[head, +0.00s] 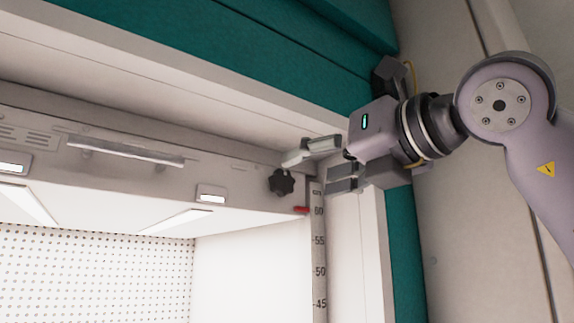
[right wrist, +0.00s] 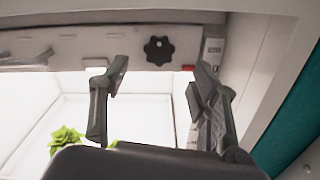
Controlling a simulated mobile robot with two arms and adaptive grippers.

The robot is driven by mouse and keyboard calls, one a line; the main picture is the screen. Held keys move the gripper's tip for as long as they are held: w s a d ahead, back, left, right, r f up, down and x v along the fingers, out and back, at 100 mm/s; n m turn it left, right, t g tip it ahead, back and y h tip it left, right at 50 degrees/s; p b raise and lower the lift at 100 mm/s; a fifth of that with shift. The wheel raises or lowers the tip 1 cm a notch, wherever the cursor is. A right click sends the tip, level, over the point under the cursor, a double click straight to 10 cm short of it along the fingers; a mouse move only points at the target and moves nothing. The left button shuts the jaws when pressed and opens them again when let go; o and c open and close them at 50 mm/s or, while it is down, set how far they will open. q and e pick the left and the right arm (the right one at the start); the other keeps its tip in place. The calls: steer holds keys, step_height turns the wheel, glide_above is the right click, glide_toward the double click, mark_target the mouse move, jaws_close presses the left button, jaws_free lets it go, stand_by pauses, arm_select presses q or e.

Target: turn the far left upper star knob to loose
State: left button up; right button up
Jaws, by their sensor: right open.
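A black star knob (head: 282,183) sits on the front face of the chamber's upper light panel, near its right end. It also shows in the right wrist view (right wrist: 159,50), ahead of the fingers and between them. My right gripper (head: 312,168) is open and empty, just to the right of the knob in the head view. Its open fingers (right wrist: 155,80) show in the right wrist view, apart from the knob. My left gripper is not in view.
A vertical height scale (head: 319,250) with a red pointer (head: 302,210) runs beside the knob. A bar handle (head: 125,151) is on the panel to the left. A green plant (right wrist: 66,142) stands inside the lit chamber. The teal frame (head: 250,50) borders the opening.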

mark_target(285, 181)
steer(key=p+x, duration=0.2)
steer(key=x, duration=0.4)
steer(key=shift+a+r+p, duration=0.1)
steer(key=shift+r+p, duration=0.05)
steer(key=shift+p, duration=0.2)
steer(key=shift+w+a, duration=0.35)
steer(key=shift+w, duration=0.2)
steer(key=shift+c, duration=0.2)
steer(key=c, duration=1.1)
